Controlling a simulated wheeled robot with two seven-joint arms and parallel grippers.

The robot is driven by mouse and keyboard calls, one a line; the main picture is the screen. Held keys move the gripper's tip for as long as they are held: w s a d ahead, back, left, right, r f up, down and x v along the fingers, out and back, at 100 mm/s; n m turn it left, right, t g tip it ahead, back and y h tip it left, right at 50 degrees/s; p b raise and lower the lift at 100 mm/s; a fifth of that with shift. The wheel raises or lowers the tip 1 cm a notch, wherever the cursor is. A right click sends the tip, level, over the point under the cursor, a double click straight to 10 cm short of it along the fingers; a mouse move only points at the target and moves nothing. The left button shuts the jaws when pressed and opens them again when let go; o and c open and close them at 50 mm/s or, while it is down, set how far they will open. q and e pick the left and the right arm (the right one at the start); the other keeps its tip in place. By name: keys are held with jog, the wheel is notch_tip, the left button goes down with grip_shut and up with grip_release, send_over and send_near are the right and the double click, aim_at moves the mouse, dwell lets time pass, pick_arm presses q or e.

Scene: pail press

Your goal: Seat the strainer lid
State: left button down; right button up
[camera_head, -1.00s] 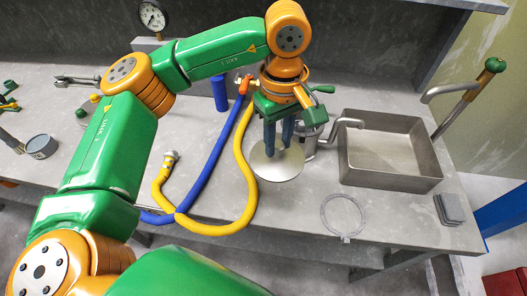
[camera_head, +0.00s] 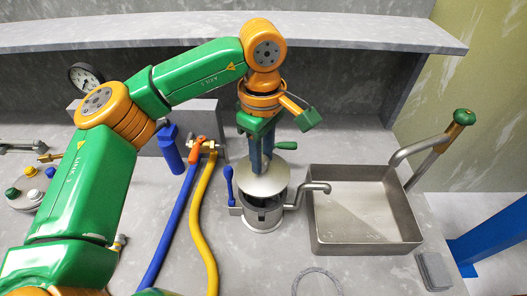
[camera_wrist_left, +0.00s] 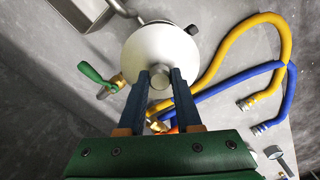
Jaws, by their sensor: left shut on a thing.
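My left gripper (camera_head: 262,160) points down and is shut on the knob of the strainer lid (camera_head: 264,182), a pale round disc. In the head view the lid hangs over the metal pail (camera_head: 263,216), with the pail's dark opening showing below its front edge. A gap seems to show there; contact at the back is hidden. In the left wrist view my two dark fingers (camera_wrist_left: 162,75) grip the knob, and the lid (camera_wrist_left: 150,45) covers most of the pail below. My right gripper is not in view.
A metal basin (camera_head: 365,205) stands right of the pail, whose spout (camera_head: 318,187) points toward it. A blue lever (camera_head: 229,185) stands at the pail's left. Blue (camera_head: 172,225) and yellow (camera_head: 203,222) hoses lie further left. A ring (camera_head: 318,274) lies in front.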

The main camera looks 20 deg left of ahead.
aim_at(263, 175)
pick_arm(q)
jog(key=shift+s+r, duration=0.1)
jog(key=shift+s, duration=0.05)
jog(key=shift+f+m, duration=0.2)
jog(key=shift+m, duration=0.2)
jog(key=f+b, duration=0.3)
jog(key=shift+w+f, duration=0.35)
jog(key=shift+f, duration=0.05)
jog(key=shift+s+f+b, duration=0.1)
jog(key=shift+f+b, duration=0.35)
jog(key=shift+r, duration=0.15)
jog(key=shift+f+b, duration=0.55)
jog(key=shift+f, duration=0.25)
